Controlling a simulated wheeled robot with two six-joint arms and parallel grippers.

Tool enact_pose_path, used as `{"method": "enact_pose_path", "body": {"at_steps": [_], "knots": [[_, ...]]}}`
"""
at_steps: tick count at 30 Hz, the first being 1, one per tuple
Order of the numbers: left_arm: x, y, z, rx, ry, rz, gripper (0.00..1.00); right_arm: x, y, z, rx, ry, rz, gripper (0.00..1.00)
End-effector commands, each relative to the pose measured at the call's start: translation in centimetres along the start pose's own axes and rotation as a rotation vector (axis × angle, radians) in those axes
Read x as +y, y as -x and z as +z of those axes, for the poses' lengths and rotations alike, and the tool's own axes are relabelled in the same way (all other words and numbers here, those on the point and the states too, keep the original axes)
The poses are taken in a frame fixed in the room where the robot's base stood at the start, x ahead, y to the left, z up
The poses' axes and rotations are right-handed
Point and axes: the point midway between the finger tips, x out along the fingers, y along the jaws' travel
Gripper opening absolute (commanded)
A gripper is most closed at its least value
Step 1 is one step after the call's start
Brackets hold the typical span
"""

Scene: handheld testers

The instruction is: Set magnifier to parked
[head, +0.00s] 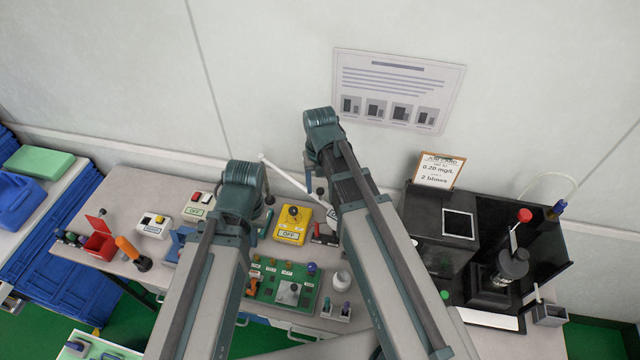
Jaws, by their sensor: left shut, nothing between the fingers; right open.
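A slim white bar (281,172) slants above the middle of the bench and runs behind my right arm. It may be the magnifier's arm; I cannot make out a lens or the parked mark. A dark base with a little red (323,236) shows below it, partly covered by my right arm. My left arm reaches up over the bench left of the bar, and my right arm reaches higher, across the bar's right part.
A red bin (101,239) and an orange-handled tool (130,250) are at left. A black station (437,222) with a job card (438,171) stands at right. The wall is close behind.

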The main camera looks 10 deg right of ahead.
Motion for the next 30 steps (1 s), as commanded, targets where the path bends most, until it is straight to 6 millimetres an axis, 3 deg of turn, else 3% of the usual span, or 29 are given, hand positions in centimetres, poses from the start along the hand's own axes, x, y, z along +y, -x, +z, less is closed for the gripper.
{"method": "enact_pose_path", "body": {"at_steps": [24,30], "knots": [[-1.1,11.6,0.8,-0.003,0.003,0.002,0.00,0.0,11.6,0.0,0.000,0.000,0.000,0.59],[-1.2,13.1,0.8,-0.004,0.013,0.003,0.00,0.0,13.2,0.0,-0.001,0.000,0.000,0.59]]}}
